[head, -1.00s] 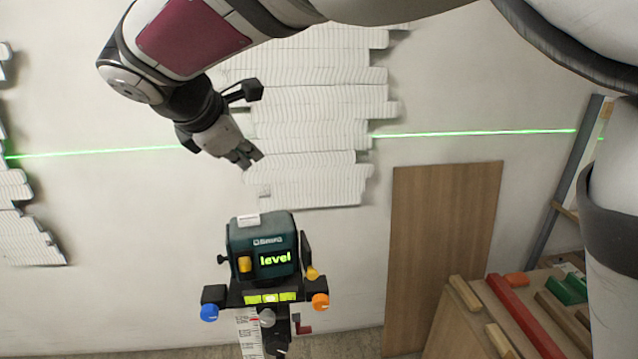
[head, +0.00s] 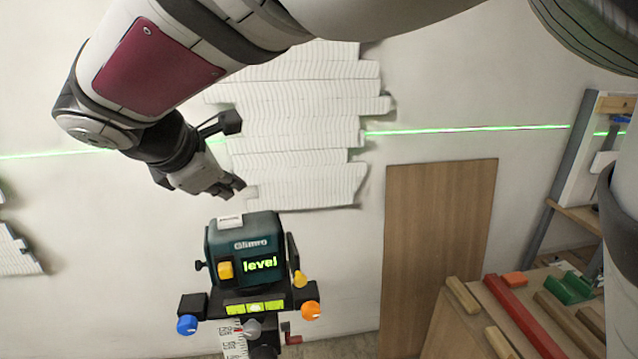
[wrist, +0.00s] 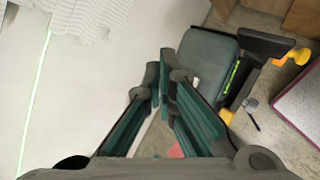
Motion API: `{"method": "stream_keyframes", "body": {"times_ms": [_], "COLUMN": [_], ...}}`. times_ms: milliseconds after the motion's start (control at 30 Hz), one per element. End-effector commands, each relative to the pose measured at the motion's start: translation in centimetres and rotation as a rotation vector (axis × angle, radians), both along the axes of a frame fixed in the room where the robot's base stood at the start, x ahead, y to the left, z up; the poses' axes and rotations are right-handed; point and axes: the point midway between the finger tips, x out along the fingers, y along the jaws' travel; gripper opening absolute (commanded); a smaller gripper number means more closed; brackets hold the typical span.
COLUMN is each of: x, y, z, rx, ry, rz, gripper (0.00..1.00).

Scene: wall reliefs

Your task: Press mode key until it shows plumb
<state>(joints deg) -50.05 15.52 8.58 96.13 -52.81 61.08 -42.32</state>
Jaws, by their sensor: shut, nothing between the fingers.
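A dark teal laser level (head: 222,243) stands on a bracket in the lower middle of the head view. Its green display (head: 261,264) reads "level". A yellow key (head: 225,270) sits on its front, left of the display; I cannot read any label on it. A pale tab (head: 230,221) lies on its top. My gripper (head: 234,187) is shut and empty, just above the top of the laser level and apart from it. In the wrist view my gripper (wrist: 165,72) points past the laser level's casing (wrist: 207,62), with the display seen edge-on.
An orange knob (head: 310,310), a blue knob (head: 187,324) and a small yellow knob (head: 300,279) stick out around the bracket. White relief panels (head: 300,130) are on the wall behind. A wooden board (head: 438,260) and a cluttered bench (head: 530,315) stand at right.

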Motion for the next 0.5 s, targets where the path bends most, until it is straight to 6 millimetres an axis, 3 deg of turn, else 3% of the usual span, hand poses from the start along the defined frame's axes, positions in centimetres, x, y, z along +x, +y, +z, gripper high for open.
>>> {"method": "stream_keyframes", "body": {"times_ms": [200,500], "x": [0.1,0.0], "y": [0.0,0.0], "z": [-2.0,-2.5], "rx": [-0.002,-0.001], "ry": [0.000,-0.001], "rz": [0.001,-0.001], "gripper": [0.00,0.00]}}
